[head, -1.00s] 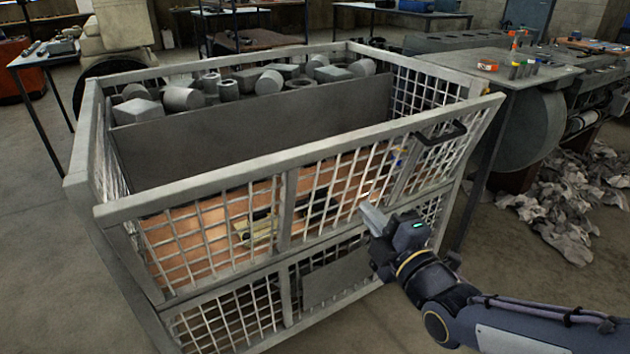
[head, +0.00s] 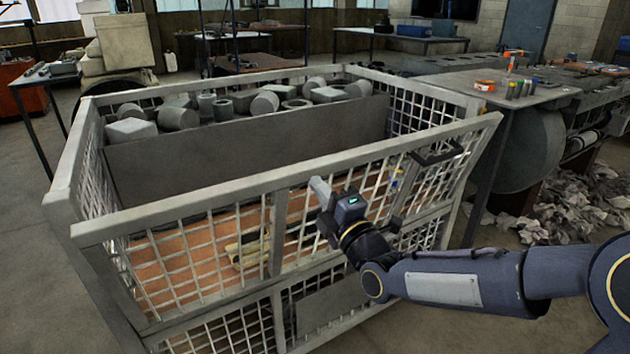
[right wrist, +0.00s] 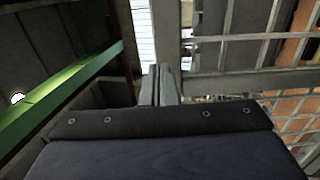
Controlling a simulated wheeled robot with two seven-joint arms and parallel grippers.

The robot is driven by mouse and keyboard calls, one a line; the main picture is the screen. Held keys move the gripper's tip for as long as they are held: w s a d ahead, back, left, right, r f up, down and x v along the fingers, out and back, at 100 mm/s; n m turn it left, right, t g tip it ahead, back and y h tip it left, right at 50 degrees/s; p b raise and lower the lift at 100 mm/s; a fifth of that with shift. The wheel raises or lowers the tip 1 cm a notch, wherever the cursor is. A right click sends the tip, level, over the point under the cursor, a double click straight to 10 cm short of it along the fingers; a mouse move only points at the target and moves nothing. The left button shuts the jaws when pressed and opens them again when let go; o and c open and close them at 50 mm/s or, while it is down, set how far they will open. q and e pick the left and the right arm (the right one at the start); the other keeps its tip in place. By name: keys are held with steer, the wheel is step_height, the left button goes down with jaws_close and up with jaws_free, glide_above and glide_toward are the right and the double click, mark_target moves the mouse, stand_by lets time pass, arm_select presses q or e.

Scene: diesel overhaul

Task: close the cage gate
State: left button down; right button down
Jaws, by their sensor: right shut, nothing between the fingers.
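The cage gate (head: 205,201) is the upper front mesh panel of the grey cage (head: 62,190). It leans outward, with its top rail apart from the cage's corner posts. A dark handle (head: 437,154) sits near its right end. My right gripper (head: 317,185) is outside the gate, shut and empty, with its tips just below the top rail near the middle. In the right wrist view the shut fingers (right wrist: 160,84) point toward grey gate bars (right wrist: 250,84); I cannot tell whether they touch. My left gripper is out of view.
Inside the cage, a dark partition (head: 250,135) stands before several grey metal parts (head: 178,117). A bench (head: 535,98) with small bottles stands close at the right. Crumpled rags (head: 570,215) lie on the floor beyond. The floor at the left is clear.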

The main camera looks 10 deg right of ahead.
steer(key=shift+x, duration=1.05)
steer(key=shift+w+a+r, duration=0.15)
steer(key=shift+w+r, duration=0.05)
steer(key=shift+w, duration=0.05)
steer(key=w+a+r+g+h+p, duration=0.1)
steer(key=w+a+r+g+p, duration=0.1)
steer(key=w+p, duration=0.5)
steer(key=w+a+g, duration=0.1)
steer(key=w, duration=0.1)
steer(key=shift+w+r, duration=0.2)
steer(key=shift+w, duration=0.1)
steer(key=shift+a, duration=0.15)
